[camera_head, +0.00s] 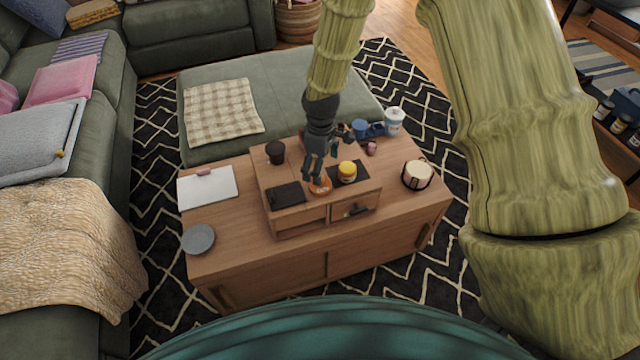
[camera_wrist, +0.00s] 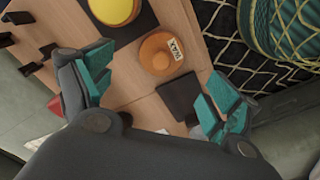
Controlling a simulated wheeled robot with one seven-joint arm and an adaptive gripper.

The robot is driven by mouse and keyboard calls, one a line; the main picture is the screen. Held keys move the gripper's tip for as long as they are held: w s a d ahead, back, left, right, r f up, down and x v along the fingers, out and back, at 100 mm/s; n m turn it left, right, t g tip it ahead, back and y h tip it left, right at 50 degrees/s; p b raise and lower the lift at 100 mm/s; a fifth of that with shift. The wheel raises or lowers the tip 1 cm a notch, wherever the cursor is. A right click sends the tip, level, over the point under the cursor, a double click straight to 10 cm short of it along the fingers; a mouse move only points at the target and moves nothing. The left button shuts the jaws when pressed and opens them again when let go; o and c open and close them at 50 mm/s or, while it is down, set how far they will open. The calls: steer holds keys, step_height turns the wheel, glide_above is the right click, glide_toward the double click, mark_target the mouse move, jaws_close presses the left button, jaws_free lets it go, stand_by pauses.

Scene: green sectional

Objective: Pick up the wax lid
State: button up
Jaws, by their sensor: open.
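The wax lid (camera_head: 320,187) is a round orange disc with a raised knob and a white label reading WAX. It lies on the raised wooden top of the coffee table, between a black square item and a yellow jar. In the wrist view the wax lid (camera_wrist: 157,58) shows whole, beyond the gap between my fingers. My gripper (camera_head: 315,174) is above the table top, close to the lid, and partly covers it in the head view. In the wrist view my gripper (camera_wrist: 160,88) is open, its teal finger pads wide apart, with nothing between them.
The yellow jar (camera_head: 347,170) stands on a dark mat right of the lid. The black square item (camera_head: 286,195) lies left of it. A dark cup (camera_head: 275,152) stands behind. A white-and-blue cup (camera_head: 394,121) and a round drum-like container (camera_head: 417,175) are farther right.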

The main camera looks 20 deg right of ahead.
steer(key=shift+s+a+f, duration=0.1)
steer(key=shift+a+f, duration=0.05)
steer(key=shift+f, duration=3.1)
steer(key=c, duration=1)
